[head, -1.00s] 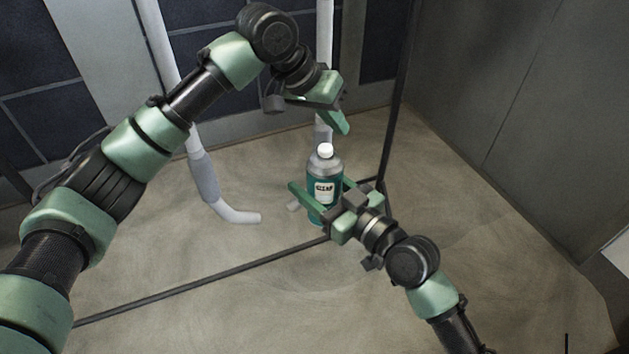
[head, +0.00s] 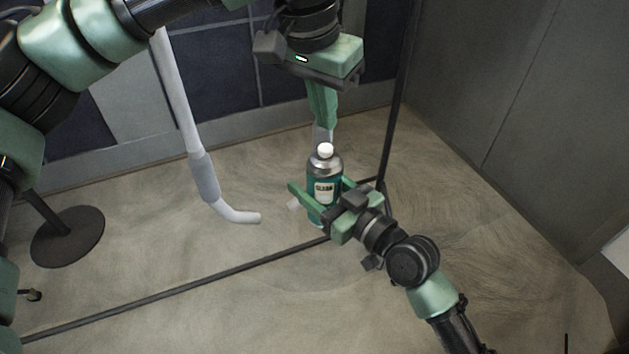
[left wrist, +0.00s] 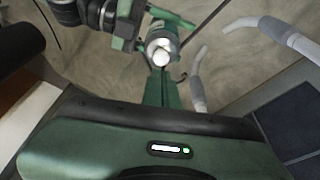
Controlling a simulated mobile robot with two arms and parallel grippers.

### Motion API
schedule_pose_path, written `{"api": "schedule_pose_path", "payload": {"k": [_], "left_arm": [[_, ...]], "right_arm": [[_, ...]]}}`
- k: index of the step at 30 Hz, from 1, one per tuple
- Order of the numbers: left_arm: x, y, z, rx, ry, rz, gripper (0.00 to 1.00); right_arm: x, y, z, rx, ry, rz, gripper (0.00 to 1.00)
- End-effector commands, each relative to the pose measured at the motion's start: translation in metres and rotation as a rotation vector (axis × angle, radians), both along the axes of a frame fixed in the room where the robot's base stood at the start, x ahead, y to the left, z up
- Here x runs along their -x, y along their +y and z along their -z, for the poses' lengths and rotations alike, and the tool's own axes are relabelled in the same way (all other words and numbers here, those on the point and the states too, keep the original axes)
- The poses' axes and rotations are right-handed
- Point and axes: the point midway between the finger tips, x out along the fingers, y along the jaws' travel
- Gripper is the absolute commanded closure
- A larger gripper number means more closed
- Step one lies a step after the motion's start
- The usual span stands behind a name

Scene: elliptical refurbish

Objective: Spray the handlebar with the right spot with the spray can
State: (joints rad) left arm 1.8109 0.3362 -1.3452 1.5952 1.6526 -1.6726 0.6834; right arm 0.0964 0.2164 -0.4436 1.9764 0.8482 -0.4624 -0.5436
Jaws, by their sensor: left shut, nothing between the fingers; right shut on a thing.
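The spray can (head: 325,167), a grey and teal bottle with a white cap and a "CLEAN" label, stands upright in the jaws of my right gripper (head: 318,188). My left gripper (head: 322,124) is shut and empty, pointing down just above and behind the cap. In the left wrist view the cap (left wrist: 161,57) sits just beyond the left fingertips (left wrist: 160,72); I cannot tell if they touch. One handlebar (head: 202,175), pale grey with a bent white end, hangs left of the can. A second handlebar (head: 294,205) is mostly hidden behind the can and left gripper. No spot is discernible on either.
A thin dark bar (head: 180,289) crosses the floor area, and a dark upright pole (head: 393,110) stands right of the can. A round dark base (head: 67,236) is at the left. Dark panels stand behind, a grey wall at right. The beige floor (head: 480,230) is clear at right.

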Motion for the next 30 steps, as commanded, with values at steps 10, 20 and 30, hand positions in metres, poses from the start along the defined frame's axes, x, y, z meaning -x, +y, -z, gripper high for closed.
{"api": "schedule_pose_path", "payload": {"k": [10, 20, 30], "left_arm": [[0.0, -0.001, 0.023, 0.001, -0.002, 0.001, 1.0], [0.0, -0.001, 0.023, 0.001, -0.002, 0.001, 1.0], [0.0, -0.001, 0.023, 0.001, -0.002, 0.001, 1.0]], "right_arm": [[0.0, 0.0, -0.001, -0.002, -0.002, 0.0, 0.9], [0.0, 0.0, -0.001, -0.002, -0.002, 0.0, 0.9], [0.0, 0.0, -0.001, -0.002, -0.002, 0.0, 0.9]]}}
